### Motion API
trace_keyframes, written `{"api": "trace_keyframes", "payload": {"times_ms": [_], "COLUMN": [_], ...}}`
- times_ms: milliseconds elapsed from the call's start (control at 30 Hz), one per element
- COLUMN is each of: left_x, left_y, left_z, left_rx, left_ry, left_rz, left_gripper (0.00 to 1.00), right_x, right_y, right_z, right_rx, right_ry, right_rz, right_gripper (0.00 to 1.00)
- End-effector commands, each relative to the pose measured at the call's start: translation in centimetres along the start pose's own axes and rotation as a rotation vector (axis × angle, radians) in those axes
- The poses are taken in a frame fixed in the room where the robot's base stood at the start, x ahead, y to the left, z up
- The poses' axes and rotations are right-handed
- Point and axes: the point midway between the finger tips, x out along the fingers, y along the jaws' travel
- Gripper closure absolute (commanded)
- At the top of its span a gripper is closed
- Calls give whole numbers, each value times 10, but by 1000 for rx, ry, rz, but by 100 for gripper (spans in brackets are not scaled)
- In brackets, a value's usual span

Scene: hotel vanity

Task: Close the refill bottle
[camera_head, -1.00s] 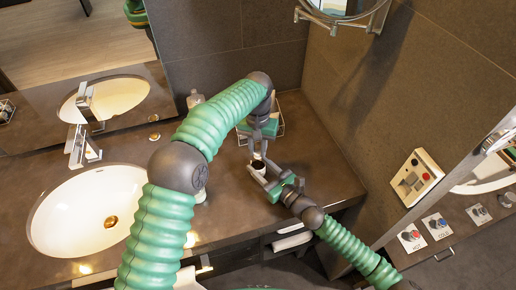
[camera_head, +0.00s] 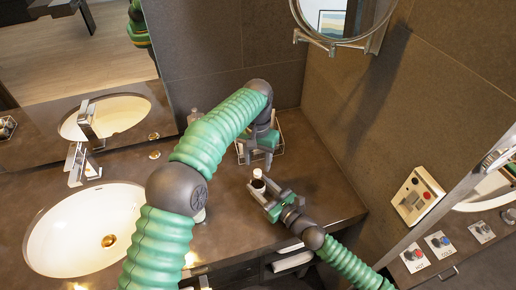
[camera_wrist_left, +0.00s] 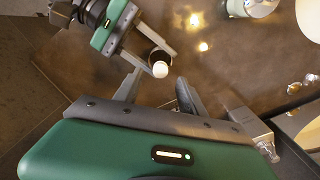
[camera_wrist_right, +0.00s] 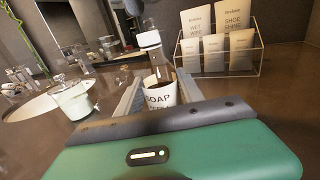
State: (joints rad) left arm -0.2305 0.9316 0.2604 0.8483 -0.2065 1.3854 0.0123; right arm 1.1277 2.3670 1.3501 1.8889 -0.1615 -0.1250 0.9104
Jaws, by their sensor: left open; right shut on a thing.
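The refill bottle is dark with a white label reading SOAP (camera_wrist_right: 160,93) and stands upright in the right wrist view. A white cap (camera_wrist_right: 149,40) sits on top of its neck; I cannot tell how tightly. The cap also shows in the head view (camera_head: 258,174) and the left wrist view (camera_wrist_left: 160,69). My right gripper (camera_wrist_right: 160,86) is shut around the bottle's body. My left gripper (camera_wrist_left: 157,84) is open and empty, with its fingers apart and the capped bottle beyond their tips. In the head view my left gripper (camera_head: 262,143) is behind and above the bottle.
A wire rack with several printed packets (camera_wrist_right: 215,55) stands behind the bottle. A white jar (camera_wrist_right: 73,100) stands on the counter to the left, and the sink basin (camera_head: 85,228) is farther left.

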Motion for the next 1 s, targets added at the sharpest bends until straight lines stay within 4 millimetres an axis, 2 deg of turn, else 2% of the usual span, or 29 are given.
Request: {"api": "trace_keyframes", "payload": {"times_ms": [33,200,300,500,767,800,933,1000], "left_x": [-13,-54,-68,-82,-83,-83,-83,-83], "left_y": [0,1,0,0,0,0,0,0], "left_z": [-2,-2,-3,-2,-2,-2,-2,-2], "left_rx": [0,1,0,1,1,1,1,1], "left_ry": [6,5,3,0,-1,-1,0,0], "left_rz": [0,0,-1,-1,-1,-1,-1,-1], "left_gripper": [52,52,52,52,52,52,52,52], "right_x": [0,0,0,0,0,0,0,0], "right_y": [0,-1,0,0,0,0,0,0], "right_z": [0,0,0,0,0,0,0,0], "right_rx": [0,0,0,0,0,0,0,0], "right_ry": [1,1,1,1,1,1,1,1], "right_rz": [-1,-1,-1,-1,-1,-1,-1,-1], "right_gripper": [100,100,100,100,100,50,34,30]}}
